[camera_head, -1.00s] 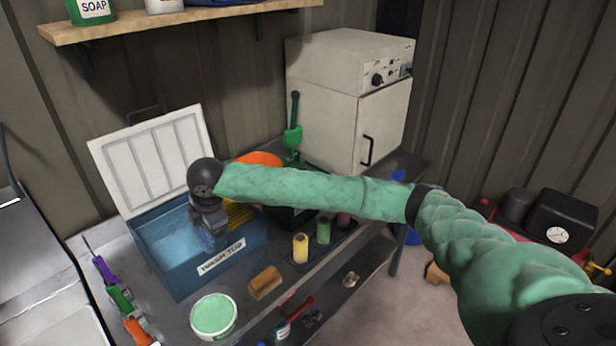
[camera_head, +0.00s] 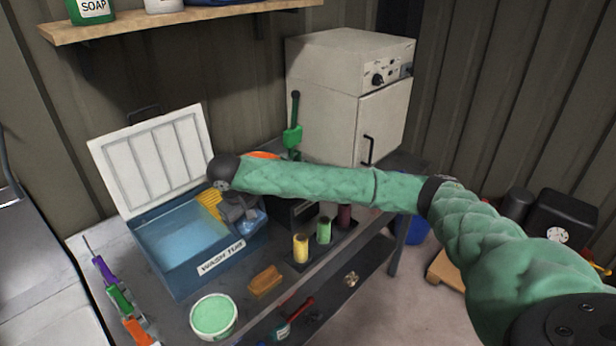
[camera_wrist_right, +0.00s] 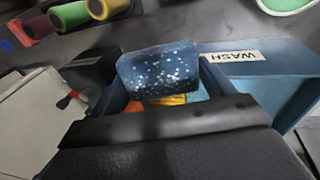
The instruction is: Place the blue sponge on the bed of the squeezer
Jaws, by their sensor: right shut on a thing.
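The blue sponge (camera_head: 250,222), speckled with white, is in my right gripper (camera_head: 238,206) over the right end of the wash tub (camera_head: 172,277). In the right wrist view the sponge (camera_wrist_right: 158,72) sticks out beyond the dark gripper (camera_wrist_right: 165,118), which hides its near side. A green lever (camera_head: 293,137) with a dark handle stands behind my right arm and appears to belong to the squeezer. A dark box-like body (camera_head: 297,213) shows below the arm; the bed cannot be made out. My left gripper is not in view.
The tub's white lid (camera_head: 150,160) stands open behind it, and a yellow ridged piece (camera_head: 208,203) sits in the tub. A white cabinet (camera_head: 340,120) stands behind.

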